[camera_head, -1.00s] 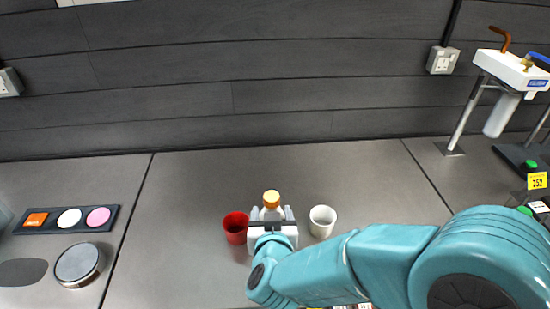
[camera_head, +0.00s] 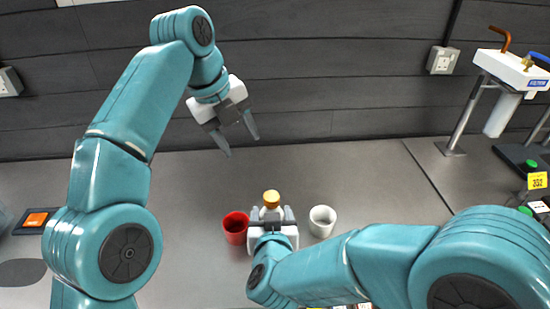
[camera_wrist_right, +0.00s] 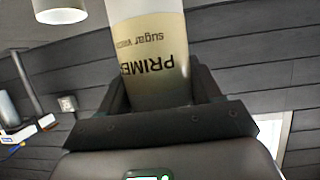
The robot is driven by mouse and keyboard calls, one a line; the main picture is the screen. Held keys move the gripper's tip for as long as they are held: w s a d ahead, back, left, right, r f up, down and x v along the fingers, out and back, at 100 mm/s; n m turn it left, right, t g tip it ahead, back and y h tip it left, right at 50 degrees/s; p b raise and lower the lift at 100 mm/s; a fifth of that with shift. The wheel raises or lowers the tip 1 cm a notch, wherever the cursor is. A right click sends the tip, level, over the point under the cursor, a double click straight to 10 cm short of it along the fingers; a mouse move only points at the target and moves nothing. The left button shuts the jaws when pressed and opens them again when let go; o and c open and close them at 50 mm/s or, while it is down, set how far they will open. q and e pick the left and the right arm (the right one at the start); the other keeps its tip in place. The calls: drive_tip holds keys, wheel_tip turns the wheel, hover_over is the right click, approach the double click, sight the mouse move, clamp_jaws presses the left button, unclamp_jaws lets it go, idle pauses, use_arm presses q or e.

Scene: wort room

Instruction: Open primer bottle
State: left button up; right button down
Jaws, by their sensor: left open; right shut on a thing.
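A red cup (camera_head: 235,228) stands just left of the bottle and a white cup (camera_head: 322,221) just right of it. A metal stand with a white head (camera_head: 512,69) is at the right. The worktop (camera_head: 370,180) behind the white cup is clear.

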sight(276, 196)
use_arm(q)
drive_tip(key=s+d+m+y, duration=0.1)
drive_tip(key=d, duration=0.1)
drive_tip(key=s+d+m+g+y, duration=0.1)
drive_tip(key=s+d+m, duration=0.2)
drive_tip(key=s+d, duration=0.1)
drive_tip(key=shift+s+d+f+y, duration=0.2)
drive_tip(key=shift+d+f+y, duration=0.05)
drive_tip(key=shift+f+y, duration=0.15)
drive_tip(key=shift+s+d+f+m+g, duration=0.1)
drive_tip(key=shift+s+d+m+g, duration=0.2)
drive_tip(key=shift+s+m, duration=0.15)
drive_tip(key=shift+w+f, duration=0.15)
drive_tip(key=shift+f, duration=3.8)
drive_tip(key=c, duration=1)
drive_tip(key=shift+d, duration=0.1)
